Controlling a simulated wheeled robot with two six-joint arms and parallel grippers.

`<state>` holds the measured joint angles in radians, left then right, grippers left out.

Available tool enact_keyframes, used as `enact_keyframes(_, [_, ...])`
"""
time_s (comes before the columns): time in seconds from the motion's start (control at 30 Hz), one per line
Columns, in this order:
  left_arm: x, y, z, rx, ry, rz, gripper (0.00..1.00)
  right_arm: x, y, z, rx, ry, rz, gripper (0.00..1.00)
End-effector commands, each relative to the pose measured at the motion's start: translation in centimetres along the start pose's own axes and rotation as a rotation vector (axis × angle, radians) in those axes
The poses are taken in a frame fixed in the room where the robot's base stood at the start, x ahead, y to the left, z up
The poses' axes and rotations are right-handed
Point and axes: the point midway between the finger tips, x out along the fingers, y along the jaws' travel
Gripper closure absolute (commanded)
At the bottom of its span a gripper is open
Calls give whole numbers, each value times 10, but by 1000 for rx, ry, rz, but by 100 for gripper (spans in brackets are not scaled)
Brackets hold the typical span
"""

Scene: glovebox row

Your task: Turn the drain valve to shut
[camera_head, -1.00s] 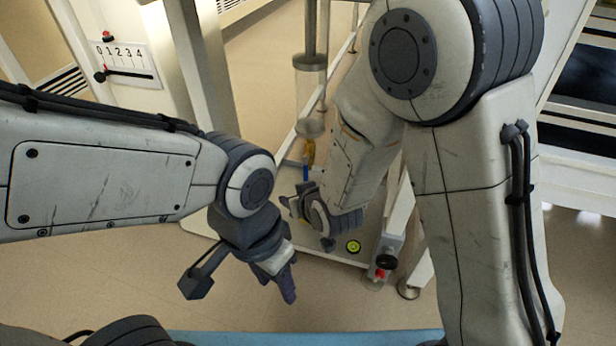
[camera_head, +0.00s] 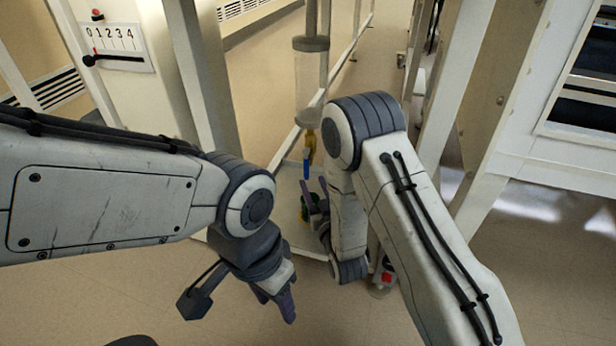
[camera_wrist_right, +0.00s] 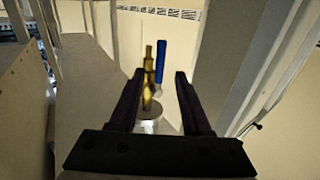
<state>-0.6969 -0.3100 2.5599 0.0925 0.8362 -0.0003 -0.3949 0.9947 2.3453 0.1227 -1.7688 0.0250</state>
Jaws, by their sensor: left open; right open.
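The drain valve has a brass body (camera_head: 310,138) and a blue lever (camera_head: 306,168), below the clear cylinder in the head view. In the right wrist view its brass body (camera_wrist_right: 148,72) stands with the blue lever (camera_wrist_right: 160,62) beside it, roughly parallel to it. My right gripper (camera_head: 315,188) is open and empty, just below the valve in the head view. In the right wrist view the valve shows between the fingers of my right gripper (camera_wrist_right: 156,78), beyond their tips, with no visible contact. My left gripper (camera_head: 277,300) is open and empty, low and away from the valve.
A clear cylinder (camera_head: 309,75) hangs above the valve. A white frame post (camera_head: 195,75) stands to the left and another post (camera_head: 470,80) to the right. A panel marked 0 to 4 (camera_head: 118,42) is at upper left. A red-knobbed fitting (camera_head: 386,278) sits low beside my right arm.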

Motion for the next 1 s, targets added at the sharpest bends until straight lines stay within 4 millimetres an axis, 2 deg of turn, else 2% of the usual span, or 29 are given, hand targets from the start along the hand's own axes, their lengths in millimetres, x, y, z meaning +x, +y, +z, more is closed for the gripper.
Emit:
enact_keyframes(0.1, [13,-1,1,0,0,0,50,23,0,2,1,6,1,52])
enact_keyframes(0.3, [22,-2,1,0,0,0,50,48,0,1,1,2,1,52])
enact_keyframes(0.43, [23,-2,1,0,0,0,50,55,0,0,1,1,0,52])
enact_keyframes(0.7, [23,-2,1,0,0,0,50,56,0,0,1,-1,0,52])
enact_keyframes(0.77, [23,-2,1,0,0,0,50,56,0,0,1,-1,0,75])
enact_keyframes(0.8, [23,-2,1,0,0,0,50,56,0,0,1,-1,0,90])
enact_keyframes(0.83, [23,-2,1,0,0,0,50,56,0,0,1,-1,0,100])
enact_keyframes(1.0, [23,-2,1,0,0,0,50,56,0,0,1,-1,0,100])
